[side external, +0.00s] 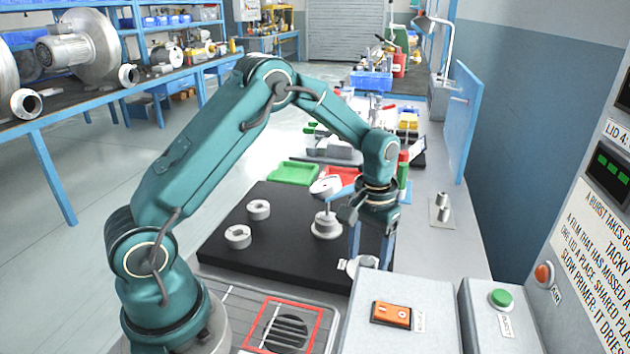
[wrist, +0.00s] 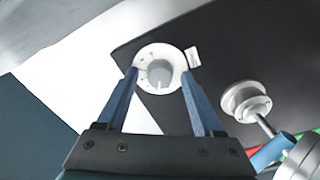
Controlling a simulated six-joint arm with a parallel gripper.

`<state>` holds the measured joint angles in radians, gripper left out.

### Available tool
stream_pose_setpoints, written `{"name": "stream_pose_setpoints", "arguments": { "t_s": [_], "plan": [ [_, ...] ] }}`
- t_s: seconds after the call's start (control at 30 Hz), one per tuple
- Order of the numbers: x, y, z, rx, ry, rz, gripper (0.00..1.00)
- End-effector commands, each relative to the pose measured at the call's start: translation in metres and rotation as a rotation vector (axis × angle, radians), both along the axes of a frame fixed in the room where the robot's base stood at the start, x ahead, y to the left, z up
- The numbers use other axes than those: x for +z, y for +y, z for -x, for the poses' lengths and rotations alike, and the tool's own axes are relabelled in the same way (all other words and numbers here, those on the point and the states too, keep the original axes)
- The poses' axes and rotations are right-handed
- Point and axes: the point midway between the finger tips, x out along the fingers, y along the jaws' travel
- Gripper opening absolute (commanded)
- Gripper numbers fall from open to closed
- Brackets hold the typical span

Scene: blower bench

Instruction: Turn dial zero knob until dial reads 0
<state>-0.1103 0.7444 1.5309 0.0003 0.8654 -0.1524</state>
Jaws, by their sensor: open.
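A round white plate with a grey knob (wrist: 160,75) at its centre sits at the edge of the black mat in the wrist view. In the side view the white plate (side external: 356,265) shows partly, low beside my fingers. My gripper (wrist: 159,72) is open and empty, pointing down, with its two blue fingertips on either side of the plate. It also shows in the side view (side external: 370,259). I cannot tell whether the fingers touch it. A pale round dial (side external: 325,186) stands on a white base behind; its reading is too small to tell.
The black mat (side external: 275,262) holds two white rings (side external: 238,236). Grey boxes with an orange switch (side external: 391,315) and a green button (side external: 502,298) stand close in front. Green (side external: 293,173) and red trays lie behind the mat.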

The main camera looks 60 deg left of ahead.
Motion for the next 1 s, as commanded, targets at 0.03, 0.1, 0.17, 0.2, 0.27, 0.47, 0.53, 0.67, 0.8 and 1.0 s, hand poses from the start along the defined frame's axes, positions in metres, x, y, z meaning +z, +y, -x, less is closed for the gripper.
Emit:
{"name": "stream_pose_setpoints", "arguments": {
  "t_s": [0.03,0.1,0.17,0.2,0.27,0.47,0.53,0.67,0.8,1.0],
  "plan": [
    [-0.0007,-0.0001,0.0002,0.0,0.001,0.0,0.69],
    [-0.0005,0.0,0.0001,0.0,0.0,0.0,0.69],
    [-0.0004,0.0,0.0,0.0,0.0,0.0,0.69],
    [-0.0003,0.0,0.0,0.0,0.0,0.0,0.65],
    [-0.0002,-0.0001,0.0,0.0,0.0,0.0,0.42],
    [0.0,0.0,-0.0001,0.0,-0.001,0.0,0.0],
    [0.0,0.0,-0.0001,-0.003,-0.001,0.0,0.0],
    [0.0001,0.0,-0.0001,-0.024,0.0,0.0,0.0],
    [0.0001,0.0,0.0,-0.083,0.0,0.0,0.0],
    [0.0001,0.0,0.0001,-0.215,0.001,0.0,0.0]
  ]
}}
